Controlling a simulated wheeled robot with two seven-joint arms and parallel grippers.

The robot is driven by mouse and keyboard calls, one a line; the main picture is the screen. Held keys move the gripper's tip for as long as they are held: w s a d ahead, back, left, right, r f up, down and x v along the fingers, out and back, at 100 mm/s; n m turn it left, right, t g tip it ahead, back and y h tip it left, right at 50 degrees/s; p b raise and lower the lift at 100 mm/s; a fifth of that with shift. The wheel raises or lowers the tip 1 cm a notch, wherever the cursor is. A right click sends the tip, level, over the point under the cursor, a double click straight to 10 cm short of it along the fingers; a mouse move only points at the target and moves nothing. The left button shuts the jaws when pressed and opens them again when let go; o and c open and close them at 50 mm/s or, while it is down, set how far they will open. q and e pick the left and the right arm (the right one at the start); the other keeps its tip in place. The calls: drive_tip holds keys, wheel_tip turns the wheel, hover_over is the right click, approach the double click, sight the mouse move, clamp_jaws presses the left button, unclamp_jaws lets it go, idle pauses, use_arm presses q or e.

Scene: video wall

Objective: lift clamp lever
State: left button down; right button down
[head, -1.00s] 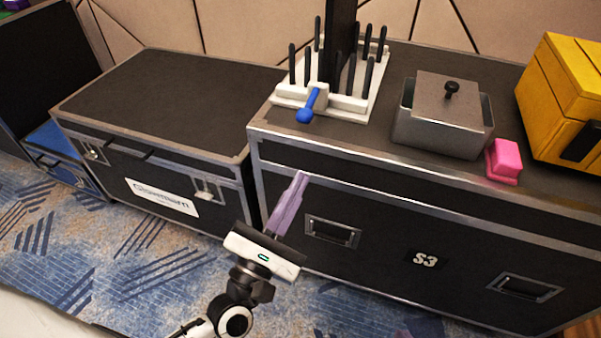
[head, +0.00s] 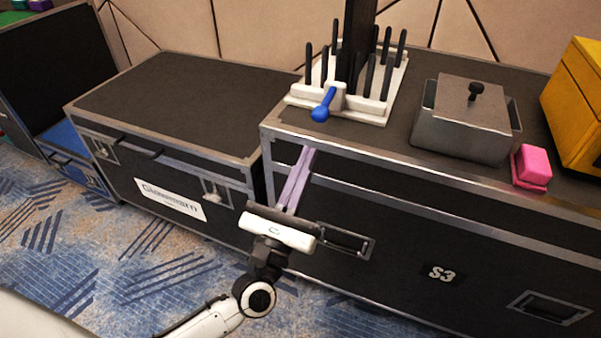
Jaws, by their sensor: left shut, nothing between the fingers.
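The clamp lever (head: 323,104) is blue with a rounded end. It is on the front of a white base (head: 368,114) with several black upright pegs, on the right black case, and it points down toward the front edge. My left gripper (head: 308,152) has purple fingers, shut with nothing between them. Its fingertips are in front of the case's upper front edge, below the lever in the picture and apart from it. My right gripper is out of view.
The right case (head: 400,215) has metal edges. On it are a grey metal box with a lid (head: 468,115), a pink block (head: 531,166) and a yellow box (head: 575,105). A lower black case (head: 175,100) at left has a clear top.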

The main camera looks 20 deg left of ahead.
sight(315, 139)
use_arm(q)
drive_tip(key=x, duration=0.5)
drive_tip(key=shift+w, duration=0.15)
drive_tip(key=shift+r, duration=0.1)
